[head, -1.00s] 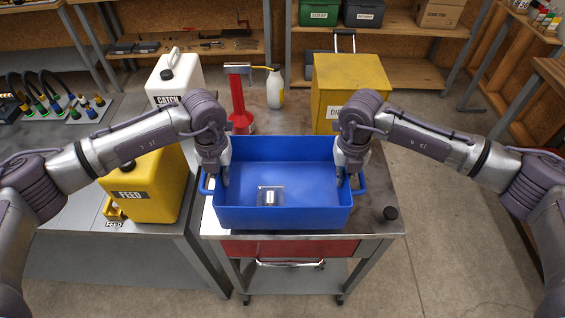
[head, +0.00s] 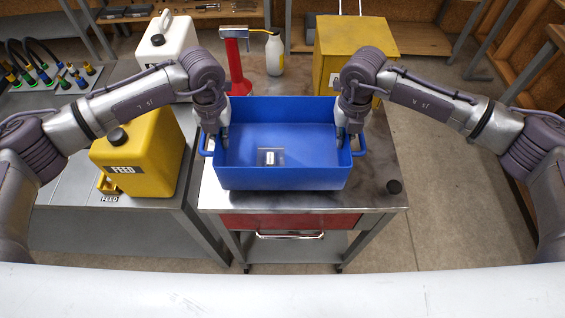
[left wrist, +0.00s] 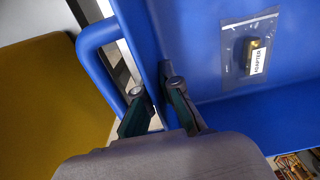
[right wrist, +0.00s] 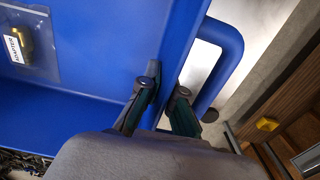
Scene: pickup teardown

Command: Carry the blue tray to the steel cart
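The blue tray (head: 280,177) is over the steel cart (head: 225,200), with a dark shadow under its front edge; it looks slightly raised, but a small gap is hard to tell. A clear bag with an adapter (head: 270,157) lies inside it. My left gripper (head: 221,138) is shut on the tray's left wall beside the handle; in the left wrist view (left wrist: 156,90) one finger is on each side of the wall. My right gripper (head: 347,136) is shut on the right wall the same way, as the right wrist view (right wrist: 166,88) shows.
Behind the tray on the cart stand a red pump-like stand (head: 236,65), a white bottle (head: 274,55) and a yellow bin (head: 352,45). A black cap (head: 394,186) sits at the cart's right. A yellow FEED jug (head: 145,150) and a white jug (head: 168,45) stand on the left bench.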

